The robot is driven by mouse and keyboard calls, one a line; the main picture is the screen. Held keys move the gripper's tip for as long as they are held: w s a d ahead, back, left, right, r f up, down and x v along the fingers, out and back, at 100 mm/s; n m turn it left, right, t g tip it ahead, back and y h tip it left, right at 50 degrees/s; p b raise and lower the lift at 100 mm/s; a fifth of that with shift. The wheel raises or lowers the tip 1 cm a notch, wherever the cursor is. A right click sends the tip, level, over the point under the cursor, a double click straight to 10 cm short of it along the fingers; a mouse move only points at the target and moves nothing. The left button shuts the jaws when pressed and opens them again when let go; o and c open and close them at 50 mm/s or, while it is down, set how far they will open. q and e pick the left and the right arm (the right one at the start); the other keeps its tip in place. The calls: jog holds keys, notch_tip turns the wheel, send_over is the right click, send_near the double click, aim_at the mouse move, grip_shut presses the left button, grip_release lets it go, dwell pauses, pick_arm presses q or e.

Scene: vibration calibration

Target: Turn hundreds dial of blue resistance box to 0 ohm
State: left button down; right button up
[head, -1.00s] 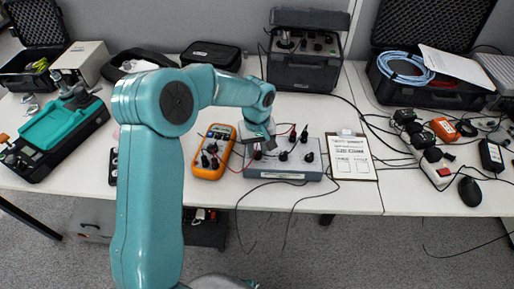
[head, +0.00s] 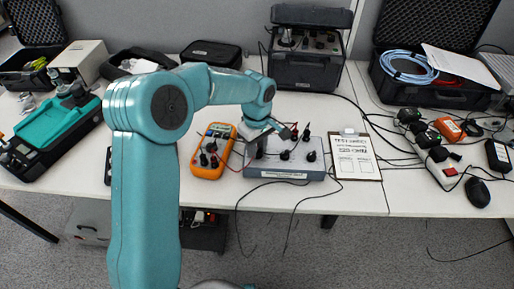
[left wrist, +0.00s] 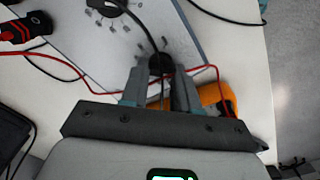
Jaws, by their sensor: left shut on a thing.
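The resistance box (head: 290,174), grey-blue with a light top, stands near the table's front edge in the head view. Black dial knobs show on it, one at the front middle (head: 284,155) and one at the front right (head: 310,156). My left gripper (head: 258,151) is over the box's front left part. In the left wrist view, my left gripper (left wrist: 160,78) is shut on a black knob (left wrist: 160,62), which shows between the fingers. The box's pale top (left wrist: 85,40) carries markings too small to read. My right gripper is not in view.
An orange multimeter (head: 213,150) lies just left of the box, with red and black leads running beside it. A clipboard (head: 356,158) lies to the right. A black case (head: 305,70) stands behind.

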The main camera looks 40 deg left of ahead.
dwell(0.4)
pick_arm(q)
jog(key=c, duration=0.9)
grip_release()
jog(key=shift+o, duration=0.2)
notch_tip(320, 180, up, 16)
jog(key=p, duration=0.2)
jog(key=shift+r, duration=0.25)
